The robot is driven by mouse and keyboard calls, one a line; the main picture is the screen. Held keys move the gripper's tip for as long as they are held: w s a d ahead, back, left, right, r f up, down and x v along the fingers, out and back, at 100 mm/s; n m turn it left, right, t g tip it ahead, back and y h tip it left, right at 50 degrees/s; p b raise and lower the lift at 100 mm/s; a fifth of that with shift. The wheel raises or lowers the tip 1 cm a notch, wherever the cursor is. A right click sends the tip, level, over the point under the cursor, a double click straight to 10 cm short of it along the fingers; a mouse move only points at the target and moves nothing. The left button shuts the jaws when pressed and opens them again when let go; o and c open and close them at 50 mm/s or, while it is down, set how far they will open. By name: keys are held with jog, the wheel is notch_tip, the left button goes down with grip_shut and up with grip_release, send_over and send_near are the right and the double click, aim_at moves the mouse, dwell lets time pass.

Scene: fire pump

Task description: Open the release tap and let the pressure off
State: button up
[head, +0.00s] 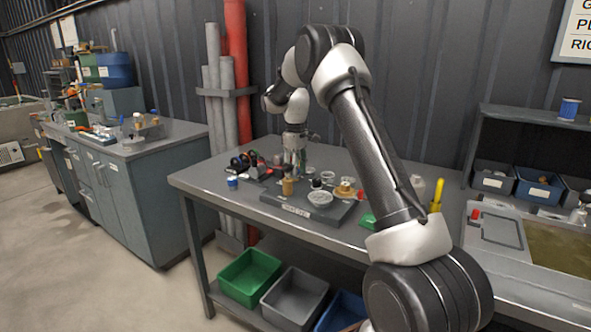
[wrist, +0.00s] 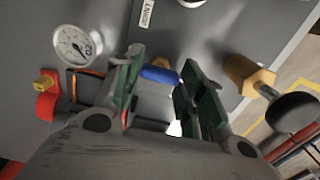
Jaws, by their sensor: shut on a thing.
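In the wrist view, a short blue bar (wrist: 160,75) lies between the green-padded fingers of my gripper (wrist: 160,84), which is shut on it. I cannot tell for certain that this bar is the release tap's handle. A round white-faced gauge (wrist: 76,46) is left of the fingers; I cannot read its needle. A red part with a brass end (wrist: 45,97) is further left. In the head view, my gripper (head: 293,172) points down over the bench, beside the red and black pump parts (head: 250,166). The fingertips are too small to make out there.
A brass fitting (head: 288,187) stands close by; in the wrist view, a brass part with a black knob (wrist: 290,111) is at right. A blue-capped jar (head: 232,183) stands near the bench's left edge.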

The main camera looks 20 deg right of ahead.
jog(key=o, duration=1)
jog(key=shift+r, duration=0.1)
notch_tip(320, 180, up, 12)
jog(key=shift+f, duration=0.1)
jog(key=s+a+r+m+t, duration=0.15)
jog(key=s+r, duration=0.45)
jog(key=s, duration=0.6)
jog(key=s+a+r+m+t, duration=0.15)
jog(key=s+r, duration=0.45)
jog(key=s, duration=0.6)
jog(key=s+f+m, duration=0.1)
jog(key=s+f, duration=0.1)
jog(key=s, duration=0.5)
jog(key=s+f+m+t, duration=0.1)
jog(key=s+f, duration=0.2)
jog(key=s, duration=0.4)
jog(key=s+f+m, duration=0.1)
jog(key=s+f, duration=0.2)
jog(key=s, duration=0.4)
jog(key=shift+s+a+m, duration=0.2)
jog(key=shift+m, duration=0.2)
